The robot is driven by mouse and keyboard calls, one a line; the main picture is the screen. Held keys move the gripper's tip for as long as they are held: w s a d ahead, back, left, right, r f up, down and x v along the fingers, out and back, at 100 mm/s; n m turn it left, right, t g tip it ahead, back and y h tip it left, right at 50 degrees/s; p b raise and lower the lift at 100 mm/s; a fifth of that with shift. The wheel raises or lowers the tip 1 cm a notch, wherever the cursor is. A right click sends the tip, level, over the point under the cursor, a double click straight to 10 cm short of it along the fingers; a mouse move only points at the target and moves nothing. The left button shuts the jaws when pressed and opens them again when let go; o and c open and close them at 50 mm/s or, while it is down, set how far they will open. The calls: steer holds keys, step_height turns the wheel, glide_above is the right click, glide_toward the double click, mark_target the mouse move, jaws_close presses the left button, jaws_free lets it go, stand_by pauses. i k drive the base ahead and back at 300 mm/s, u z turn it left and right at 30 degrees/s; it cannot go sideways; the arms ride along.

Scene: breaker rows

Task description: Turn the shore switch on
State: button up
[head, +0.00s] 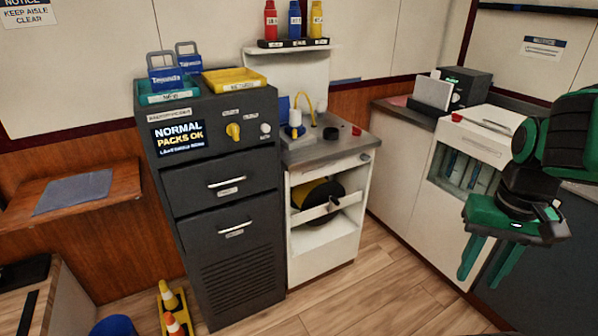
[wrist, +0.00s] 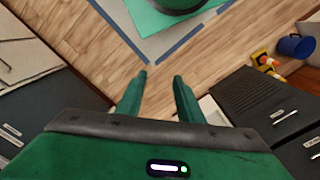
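The dark cabinet (head: 225,262) stands left of centre in the head view. Its upper panel carries a yellow rotary knob (head: 234,131) and a smaller white knob (head: 265,129). The small labels beside them are too small to read, so I cannot tell which is the shore switch or its setting. A display (head: 180,138) on the panel reads "NORMAL PACKS OK". My gripper (head: 480,280) is at the right, pointing down, well apart from the cabinet. Its fingers are spread with nothing between them, as the wrist view (wrist: 159,78) also shows.
A teal tray (head: 165,97) and a yellow tray (head: 234,80) sit on the cabinet. A white unit with a reel (head: 318,195) adjoins it. Wooden floor (head: 370,290) before the units is clear.

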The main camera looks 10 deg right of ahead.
mark_target(356, 132)
steer(key=k, duration=0.6)
steer(key=u, duration=0.35)
steer(key=i, duration=1.45)
steer(key=z, duration=0.5)
